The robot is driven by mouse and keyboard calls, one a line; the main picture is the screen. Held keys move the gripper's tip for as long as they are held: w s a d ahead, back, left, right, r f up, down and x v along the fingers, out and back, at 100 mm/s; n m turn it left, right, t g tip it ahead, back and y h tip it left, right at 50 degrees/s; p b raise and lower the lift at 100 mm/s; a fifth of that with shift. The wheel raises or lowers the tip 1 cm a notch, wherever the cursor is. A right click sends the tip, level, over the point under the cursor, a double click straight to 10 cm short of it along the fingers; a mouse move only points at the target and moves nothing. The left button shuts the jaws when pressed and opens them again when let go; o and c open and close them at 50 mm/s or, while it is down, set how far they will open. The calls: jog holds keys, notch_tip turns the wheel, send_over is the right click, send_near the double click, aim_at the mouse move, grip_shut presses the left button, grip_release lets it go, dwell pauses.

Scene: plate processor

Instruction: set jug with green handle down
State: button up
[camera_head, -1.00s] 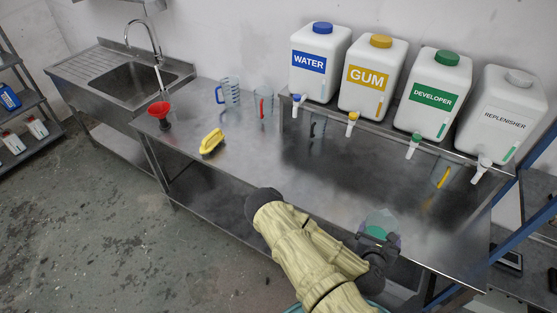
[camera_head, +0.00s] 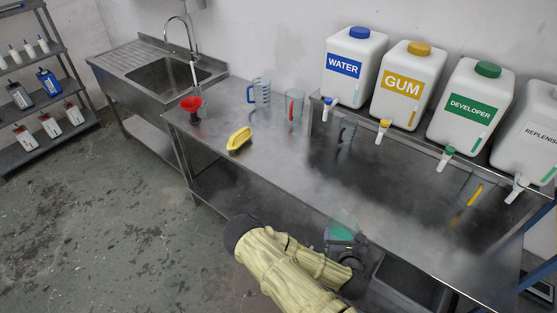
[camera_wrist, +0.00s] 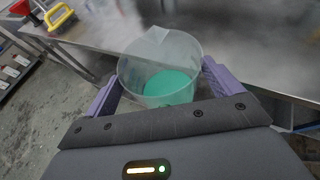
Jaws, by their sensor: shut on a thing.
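A clear jug (camera_head: 342,222) with green liquid in it is at the front edge of the steel bench in the head view. In the wrist view the jug (camera_wrist: 160,62) sits between two purple fingers, its spout pointing away. My gripper (camera_head: 344,240) is shut on it; the fingers (camera_wrist: 160,88) press on either side. Its handle is hidden, so I cannot see the handle's colour. The jug looks roughly upright. I cannot tell whether its base touches anything.
The steel bench (camera_head: 290,170) has clear room at its middle. A yellow brush (camera_head: 239,139), a red funnel (camera_head: 190,104), a blue-handled jug (camera_head: 260,91) and a red-handled jug (camera_head: 294,104) stand behind. A yellow-handled jug (camera_head: 474,194) stands right, under the labelled canisters (camera_head: 401,85).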

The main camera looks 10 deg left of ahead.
notch_tip(320, 180, down, 8)
jog(key=b, duration=0.7)
jog(key=shift+w+f+b, duration=0.1)
jog(key=shift+f+b, duration=0.1)
jog(key=shift+b, duration=0.2)
jog(key=shift+a, duration=0.1)
